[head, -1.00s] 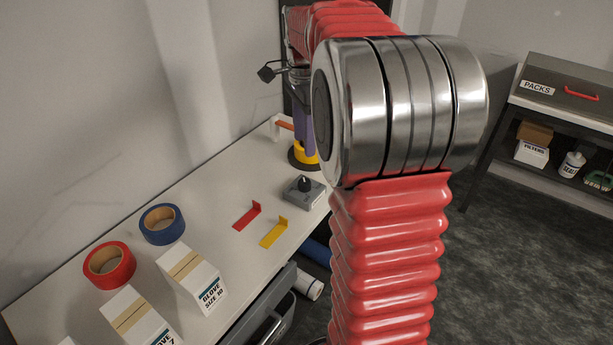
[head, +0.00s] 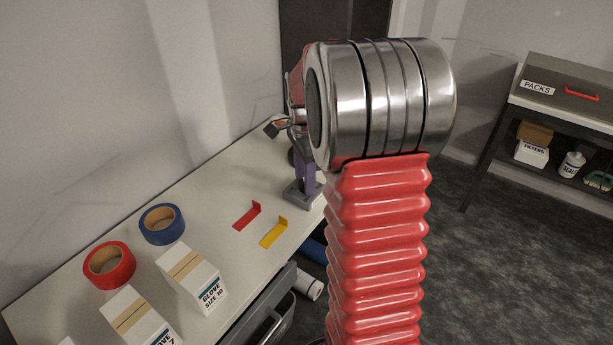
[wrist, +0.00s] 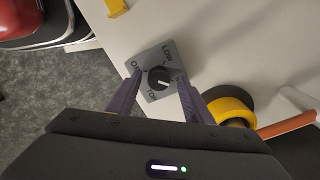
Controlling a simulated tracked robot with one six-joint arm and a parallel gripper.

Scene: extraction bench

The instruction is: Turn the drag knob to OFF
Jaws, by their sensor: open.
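The drag knob (wrist: 158,79) is black and round, on a grey square plate (wrist: 152,58) with LOW at the upper right and lettering that looks like OFF at the left. A short pale mark on the knob points right and slightly down in the wrist view. My gripper (wrist: 160,80) is open, its purple fingers on either side of the knob; I cannot tell whether they touch it. In the head view the grey knob box (head: 297,197) is partly hidden by my gripper (head: 304,186), and the knob itself is covered.
A red bracket (head: 246,216) and a yellow bracket (head: 273,232) lie left of the box. A yellow ring (wrist: 228,109) and an orange-handled item (wrist: 288,125) are near the right finger in the wrist view. Blue tape (head: 162,224), red tape (head: 109,265) and glove boxes (head: 191,277) stand farther left.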

